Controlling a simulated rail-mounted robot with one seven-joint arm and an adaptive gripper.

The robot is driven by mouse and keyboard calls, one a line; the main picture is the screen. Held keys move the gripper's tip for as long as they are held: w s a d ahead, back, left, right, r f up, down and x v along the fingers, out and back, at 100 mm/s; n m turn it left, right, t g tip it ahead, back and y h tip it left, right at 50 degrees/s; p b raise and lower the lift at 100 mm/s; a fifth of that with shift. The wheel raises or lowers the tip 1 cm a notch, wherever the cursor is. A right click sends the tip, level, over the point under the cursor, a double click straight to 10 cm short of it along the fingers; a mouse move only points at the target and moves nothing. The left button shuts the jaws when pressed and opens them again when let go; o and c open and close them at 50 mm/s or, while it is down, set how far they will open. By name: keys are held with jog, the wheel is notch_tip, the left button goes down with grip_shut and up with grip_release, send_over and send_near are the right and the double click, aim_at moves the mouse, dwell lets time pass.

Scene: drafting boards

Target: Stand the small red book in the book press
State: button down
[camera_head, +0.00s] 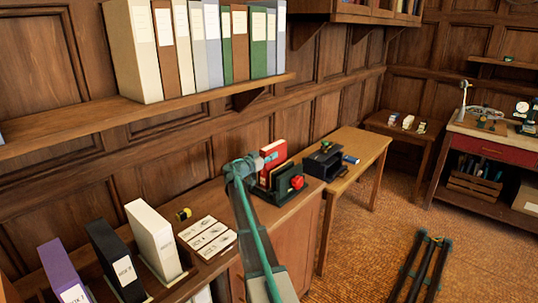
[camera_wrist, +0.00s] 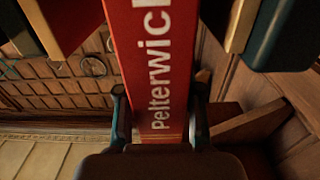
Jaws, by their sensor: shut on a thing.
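The small red book (camera_head: 271,153) stands upright at the dark green book press (camera_head: 290,183), which has a red knob (camera_head: 297,182). In the wrist view, the book's spine (camera_wrist: 150,50) reads "Pelterwick". My gripper (camera_head: 266,160) is shut on the book, with one finger on each side of the spine in the wrist view (camera_wrist: 160,112). Dark, tan-edged plates (camera_wrist: 285,35) lie to either side of the book there, with gaps. I cannot tell whether the book's lower edge rests on the press; it is hidden.
White, black and purple box files (camera_head: 152,238) stand front left on the bench, near several white cards (camera_head: 208,236) and a yellow-black tape measure (camera_head: 183,214). A shelf of binders (camera_head: 150,110) overhangs the bench. A wooden table (camera_head: 362,149) with a black box (camera_head: 322,162) stands beyond.

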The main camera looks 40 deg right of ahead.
jog(key=shift+f+b, duration=0.15)
jog(key=shift+b, duration=0.15)
jog(key=c, duration=0.7)
grip_release()
jog(key=shift+c, duration=0.2)
jog(key=shift+s+a, duration=0.15)
jog(key=shift+a, duration=0.15)
jog(key=b+v, duration=0.3)
jog(key=v, duration=0.8)
jog(key=shift+a, duration=0.2)
